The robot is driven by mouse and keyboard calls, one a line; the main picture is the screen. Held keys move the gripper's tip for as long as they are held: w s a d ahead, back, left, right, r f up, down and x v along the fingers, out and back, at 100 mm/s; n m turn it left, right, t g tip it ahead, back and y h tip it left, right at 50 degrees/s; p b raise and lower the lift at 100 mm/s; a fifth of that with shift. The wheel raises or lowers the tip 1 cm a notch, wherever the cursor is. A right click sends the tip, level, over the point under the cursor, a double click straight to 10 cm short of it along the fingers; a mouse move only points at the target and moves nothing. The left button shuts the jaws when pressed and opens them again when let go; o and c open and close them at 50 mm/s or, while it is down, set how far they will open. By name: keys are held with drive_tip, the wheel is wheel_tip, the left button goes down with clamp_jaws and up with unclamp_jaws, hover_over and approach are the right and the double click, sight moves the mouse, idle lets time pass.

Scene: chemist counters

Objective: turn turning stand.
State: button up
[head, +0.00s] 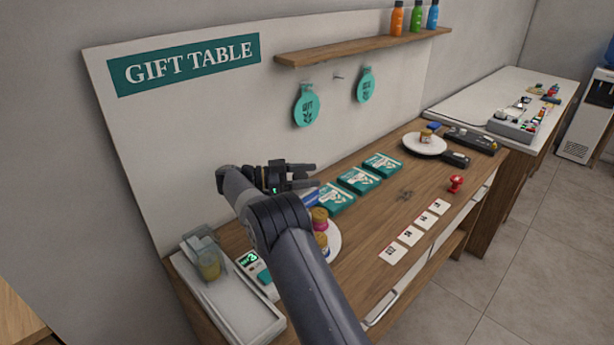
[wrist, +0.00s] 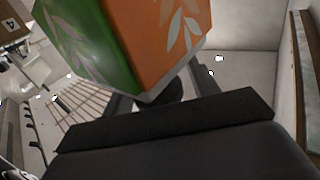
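My gripper (head: 302,176) is above the wooden counter, near the wall board, with its two fingers apart and nothing visible between them in the head view. A round white stand (head: 333,246) with several small jars is below it, partly hidden by my arm. Another round white stand (head: 416,149) bears a jar (head: 426,137) at the far right. I cannot tell which one is the turning stand. In the wrist view a box-like thing with green and orange leaf-patterned faces (wrist: 172,42) looms close, over a dark round part. I cannot match it in the head view.
Teal boxes (head: 359,181) lie in a row on the counter (head: 385,207). White cards (head: 411,236), a red stamp-like thing (head: 455,184) and a grey tray (head: 231,310) are also there. A shelf (head: 365,46) with bottles and two hanging teal tags are above.

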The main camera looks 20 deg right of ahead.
drive_tip(key=shift+o, duration=0.2)
wheel_tip(320, 180, up, 10)
drive_tip(key=shift+f+b, duration=0.1)
drive_tip(key=shift+b, duration=0.8)
wheel_tip(320, 180, down, 10)
drive_tip(key=shift+a+f+p, duration=0.1)
drive_tip(key=shift+p, duration=0.75)
